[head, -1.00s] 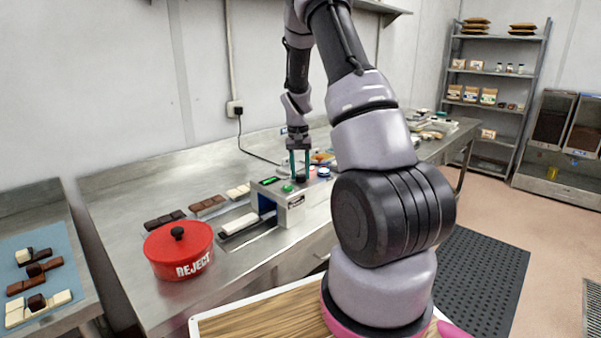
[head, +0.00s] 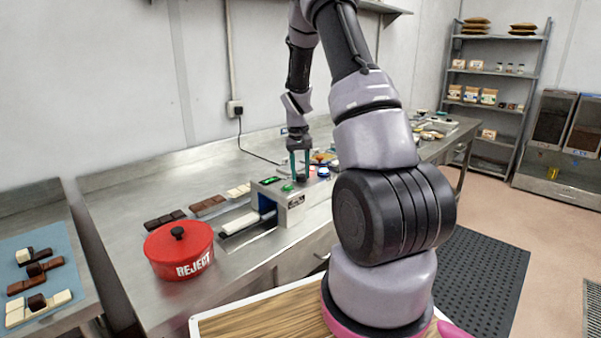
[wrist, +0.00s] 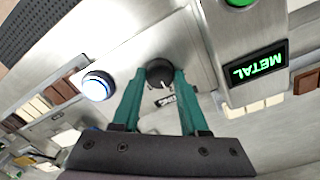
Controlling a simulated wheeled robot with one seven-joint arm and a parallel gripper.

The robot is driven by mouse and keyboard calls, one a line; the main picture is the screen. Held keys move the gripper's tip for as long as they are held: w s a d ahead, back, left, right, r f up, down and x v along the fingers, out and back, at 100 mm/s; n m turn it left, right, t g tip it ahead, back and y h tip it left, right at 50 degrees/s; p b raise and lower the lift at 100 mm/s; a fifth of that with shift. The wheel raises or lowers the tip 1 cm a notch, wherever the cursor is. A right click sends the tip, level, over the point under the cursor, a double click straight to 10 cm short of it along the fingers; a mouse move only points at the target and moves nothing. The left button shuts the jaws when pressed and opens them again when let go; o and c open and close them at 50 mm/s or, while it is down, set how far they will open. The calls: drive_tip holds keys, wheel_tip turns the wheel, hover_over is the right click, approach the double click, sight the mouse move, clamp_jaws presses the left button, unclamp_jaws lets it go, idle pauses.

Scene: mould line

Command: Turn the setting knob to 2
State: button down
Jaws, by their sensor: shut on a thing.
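The setting knob (wrist: 160,74) is a small dark round knob with a pale pointer mark, set on a bright metal panel in the wrist view. The lettering beside it is partly hidden and too small to read, so I cannot tell which number the pointer is at. My gripper (wrist: 160,80) has its two teal fingers on either side of the knob and is shut on it. In the head view my gripper (head: 300,165) reaches down from above, just behind the grey machine (head: 292,210) on the steel bench. The knob is mostly hidden by the fingers there.
A blue-ringed white button (wrist: 98,86) is left of the fingers. A display reading METAL (wrist: 256,65) and a green button (wrist: 238,2) are on the right. A red REJECT pot (head: 178,250) and several chocolate bars (head: 208,206) stand on the bench.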

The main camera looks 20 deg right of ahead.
sight(299, 175)
drive_tip(key=shift+c, duration=2.2)
unclamp_jaws()
wheel_tip(299, 175, up, 11)
drive_tip(key=shift+a, duration=0.25)
drive_tip(key=shift+f, duration=0.15)
drive_tip(key=s+a+r+t+y, duration=0.1)
drive_tip(key=s+a+r+t, duration=0.1)
drive_tip(key=s+a+r, duration=0.4)
drive_tip(key=s+a+r+t, duration=0.15)
drive_tip(key=s+r, duration=0.25)
drive_tip(key=r, duration=0.5)
drive_tip(key=s+a+r+t, duration=0.2)
drive_tip(key=s+a, duration=0.1)
drive_tip(key=s, duration=0.5)
drive_tip(key=s+a+r+m+t+y, duration=0.1)
drive_tip(key=s+a+r+t, duration=0.1)
drive_tip(key=s, duration=0.7)
drive_tip(key=shift+s+a+r+y, duration=0.3)
drive_tip(key=shift+a+r, duration=0.2)
drive_tip(key=shift+a, duration=0.5)
